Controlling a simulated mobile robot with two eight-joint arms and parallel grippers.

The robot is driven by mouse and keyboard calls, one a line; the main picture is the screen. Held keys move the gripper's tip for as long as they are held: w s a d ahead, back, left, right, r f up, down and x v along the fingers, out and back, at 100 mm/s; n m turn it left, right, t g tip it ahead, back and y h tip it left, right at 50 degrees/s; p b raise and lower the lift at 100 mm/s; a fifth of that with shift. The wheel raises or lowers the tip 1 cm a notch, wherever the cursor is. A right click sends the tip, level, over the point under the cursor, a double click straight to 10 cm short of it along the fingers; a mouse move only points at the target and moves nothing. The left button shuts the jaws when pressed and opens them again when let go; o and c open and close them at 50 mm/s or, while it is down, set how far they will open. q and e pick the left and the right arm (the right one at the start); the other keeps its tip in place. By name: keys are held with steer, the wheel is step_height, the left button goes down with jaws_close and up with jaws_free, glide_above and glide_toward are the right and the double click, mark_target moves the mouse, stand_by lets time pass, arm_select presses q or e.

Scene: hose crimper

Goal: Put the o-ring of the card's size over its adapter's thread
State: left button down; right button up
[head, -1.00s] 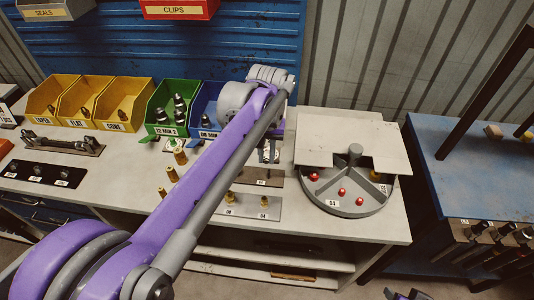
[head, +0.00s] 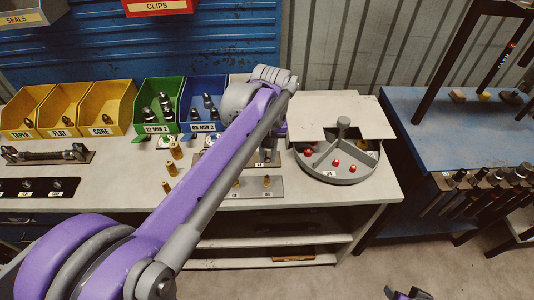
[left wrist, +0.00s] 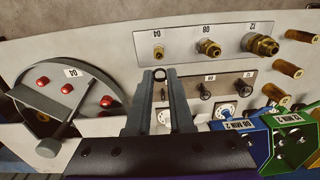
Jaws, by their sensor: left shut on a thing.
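My left gripper (left wrist: 160,92) is shut on a small black o-ring (left wrist: 159,73), held at its fingertips. The o-ring appears just short of the smallest brass adapter (left wrist: 158,52), beside the 04 label; they look apart, but the height gap is unclear. The adapter plate (left wrist: 180,46) also carries larger brass adapters marked 08 (left wrist: 209,47) and 12 (left wrist: 262,45). A white tag reading 04 (left wrist: 72,72) lies in the round tray. Part of my right gripper (head: 408,294) shows at the bottom edge.
A dark plate with posts (left wrist: 225,87) lies beside the adapter plate. The round tray (head: 337,176) with red balls stands at the bench's right. Upright brass pieces (head: 172,168) and green (head: 158,90) and blue (head: 203,90) bins are close to the arm.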

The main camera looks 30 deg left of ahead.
mark_target(267, 176)
arm_select(q)
steer(key=shift+f+b, duration=1.45)
steer(key=shift+f, duration=1.5)
arm_select(e)
steer(key=f, duration=0.2)
steer(key=s+f, duration=0.1)
steer(key=f, duration=0.1)
steer(key=shift+s, duration=0.15)
steer(key=shift+r, duration=0.15)
arm_select(q)
steer(key=shift+f+b, duration=0.45)
steer(key=shift+f, duration=0.35)
arm_select(e)
steer(key=shift+s+f, duration=0.1)
steer(key=shift+f, duration=0.45)
arm_select(q)
steer(key=c, duration=0.7)
jaws_free()
steer(key=shift+r, duration=0.1)
steer(key=r, duration=0.5)
steer(key=r+p, duration=0.1)
steer(key=r, duration=0.4)
steer(key=shift+w+d+r, duration=0.1)
steer(key=shift+d+r, duration=0.1)
steer(key=shift+r, duration=0.1)
arm_select(e)
steer(key=shift+r, duration=0.5)
